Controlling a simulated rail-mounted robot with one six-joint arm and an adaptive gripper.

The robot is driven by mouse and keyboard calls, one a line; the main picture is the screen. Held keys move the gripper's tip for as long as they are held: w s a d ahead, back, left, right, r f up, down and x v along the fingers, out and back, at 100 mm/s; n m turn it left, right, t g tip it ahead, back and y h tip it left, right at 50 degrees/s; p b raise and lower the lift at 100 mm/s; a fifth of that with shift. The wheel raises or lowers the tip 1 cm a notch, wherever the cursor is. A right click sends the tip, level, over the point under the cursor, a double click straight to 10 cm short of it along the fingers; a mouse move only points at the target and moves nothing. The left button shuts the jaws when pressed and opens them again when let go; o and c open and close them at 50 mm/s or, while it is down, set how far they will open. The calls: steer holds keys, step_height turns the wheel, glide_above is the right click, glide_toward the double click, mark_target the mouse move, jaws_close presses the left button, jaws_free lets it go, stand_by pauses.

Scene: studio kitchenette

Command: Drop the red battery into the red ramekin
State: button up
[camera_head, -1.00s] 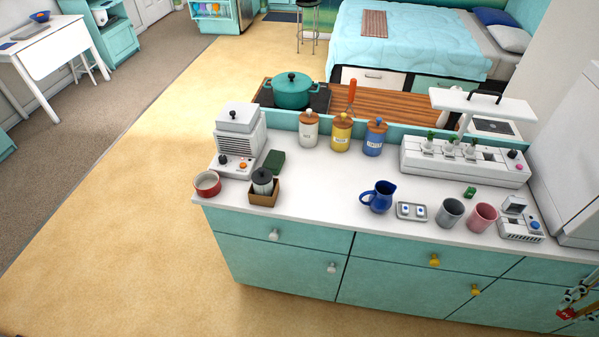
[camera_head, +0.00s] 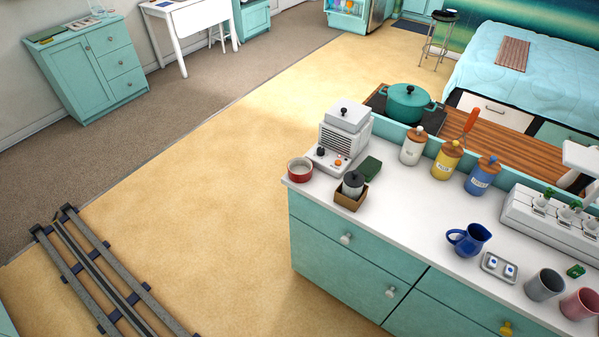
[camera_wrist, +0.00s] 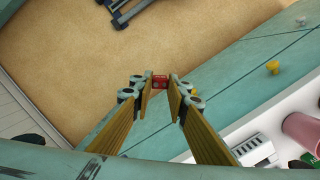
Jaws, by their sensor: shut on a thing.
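The red ramekin (camera_head: 300,169) stands at the left end of the white counter in the head view, beside the white appliance. No contents can be made out in it. My gripper (camera_wrist: 160,82) shows in the wrist view, shut on a small red block, the red battery (camera_wrist: 160,81), between its fingertips. The gripper is out over the drawer fronts and floor, beside the counter's edge, well away from the ramekin. It is not in the head view now.
A brown box with a grey jar (camera_head: 352,184) and a dark green block (camera_head: 371,168) sit near the ramekin. A blue pitcher (camera_head: 469,239), a small tray (camera_head: 499,266) and cups (camera_head: 545,284) stand farther right. Floor rails (camera_head: 110,275) run at lower left.

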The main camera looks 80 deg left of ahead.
steer(key=d+f+b, duration=0.1)
steer(key=d, duration=0.1)
steer(key=d+f+b, duration=0.1)
steer(key=d, duration=0.2)
steer(key=shift+d+f+b, duration=0.4)
steer(key=shift+c, duration=0.4)
steer(key=shift+d+f, duration=0.15)
steer(key=shift+d, duration=0.45)
